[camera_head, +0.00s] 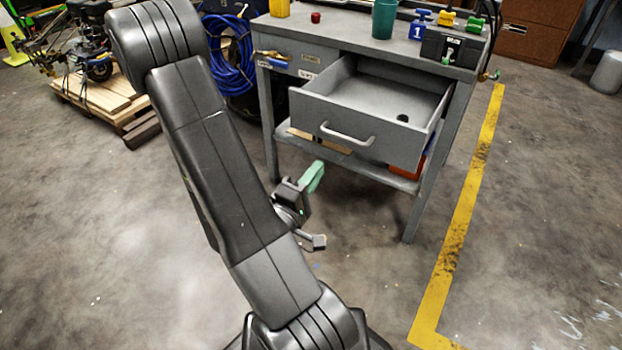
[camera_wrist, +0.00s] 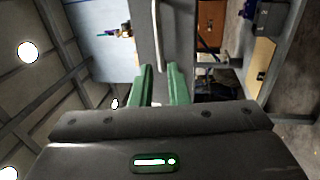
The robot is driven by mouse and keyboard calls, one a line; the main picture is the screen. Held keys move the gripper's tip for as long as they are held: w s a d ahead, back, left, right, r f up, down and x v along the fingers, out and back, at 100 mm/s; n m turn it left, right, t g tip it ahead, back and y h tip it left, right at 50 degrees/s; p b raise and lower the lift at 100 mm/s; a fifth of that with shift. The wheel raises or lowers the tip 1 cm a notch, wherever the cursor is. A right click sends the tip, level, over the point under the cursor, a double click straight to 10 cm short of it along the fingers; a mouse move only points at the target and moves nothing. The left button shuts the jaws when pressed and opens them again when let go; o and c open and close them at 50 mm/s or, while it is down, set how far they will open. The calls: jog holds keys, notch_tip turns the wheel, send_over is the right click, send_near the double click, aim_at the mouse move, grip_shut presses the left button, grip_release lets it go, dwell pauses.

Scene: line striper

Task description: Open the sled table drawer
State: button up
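The grey table (camera_head: 345,45) stands ahead of me, and its drawer (camera_head: 362,125) is pulled well out, so its inside shows. The drawer has a pale bar handle (camera_head: 347,134) on its front. In the wrist view, the handle (camera_wrist: 157,38) and the grey drawer front (camera_wrist: 178,35) appear sideways, beyond the fingertips. My gripper (camera_head: 313,177) is below and left of the drawer front in the head view.
A small dark round thing (camera_head: 403,117) lies in the drawer. A green cup (camera_head: 384,18), a red cap (camera_head: 315,17) and a grey box (camera_head: 450,47) stand on the tabletop. A lower shelf (camera_head: 370,168) holds several items. The floor is clear right of the table, beyond a yellow line (camera_head: 465,205).

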aim_at(341, 137)
jog(key=shift+s+a+f, duration=0.1)
jog(key=shift+s+a, duration=0.2)
jog(key=shift+s, duration=0.25)
jog(key=shift+x, duration=6.95)
jog(key=shift+a, duration=0.1)
